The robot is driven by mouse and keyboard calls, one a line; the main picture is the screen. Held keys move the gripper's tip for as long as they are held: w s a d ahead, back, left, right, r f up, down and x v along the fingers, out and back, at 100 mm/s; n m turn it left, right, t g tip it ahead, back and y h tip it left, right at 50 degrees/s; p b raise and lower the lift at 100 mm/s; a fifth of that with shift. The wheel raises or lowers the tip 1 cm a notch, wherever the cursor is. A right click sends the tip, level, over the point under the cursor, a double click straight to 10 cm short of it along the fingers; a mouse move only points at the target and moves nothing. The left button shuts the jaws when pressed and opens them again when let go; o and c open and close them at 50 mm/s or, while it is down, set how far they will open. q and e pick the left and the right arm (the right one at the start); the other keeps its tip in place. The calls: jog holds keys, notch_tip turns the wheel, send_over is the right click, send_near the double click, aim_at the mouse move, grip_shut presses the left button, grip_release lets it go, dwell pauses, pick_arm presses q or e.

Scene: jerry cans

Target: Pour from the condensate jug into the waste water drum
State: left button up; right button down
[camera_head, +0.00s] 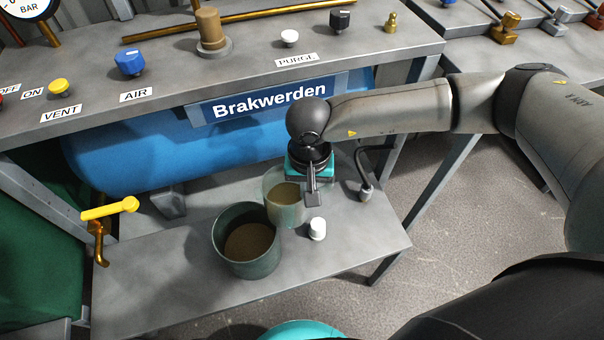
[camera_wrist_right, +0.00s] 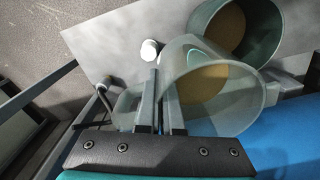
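The condensate jug (camera_head: 284,212) is clear and holds brown liquid. It looks about upright on or just above the lower shelf; I cannot tell which. The waste water drum (camera_head: 232,263) is a dark green open pot with brown liquid, in front and left of the jug. In the right wrist view the jug (camera_wrist_right: 222,112) is close up, with the drum (camera_wrist_right: 274,40) behind it. My right gripper (camera_head: 312,200) is at the jug's right side. Its two fingers (camera_wrist_right: 160,132) look closed around the jug's handle side. My left gripper is not in view.
A white cap (camera_head: 317,229) stands right of the jug, and a bent dark pipe (camera_head: 366,180) farther right. A blue tank (camera_head: 150,150) lies behind, under the panel. A yellow-handled valve (camera_head: 110,209) is at the left. The shelf's front left (camera_head: 150,290) is clear.

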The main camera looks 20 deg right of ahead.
jog(key=shift+a+f+p, duration=0.15)
jog(key=shift+a+p, duration=0.05)
jog(key=shift+p, duration=0.15)
jog(key=shift+d+h, duration=0.1)
jog(key=shift+h, duration=0.4)
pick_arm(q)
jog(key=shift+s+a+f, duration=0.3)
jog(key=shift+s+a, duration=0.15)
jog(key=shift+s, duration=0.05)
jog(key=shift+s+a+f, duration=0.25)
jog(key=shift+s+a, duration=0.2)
pick_arm(e)
jog(key=shift+d+f+h, duration=0.15)
jog(key=shift+d+h, duration=0.1)
jog(key=shift+h, duration=0.35)
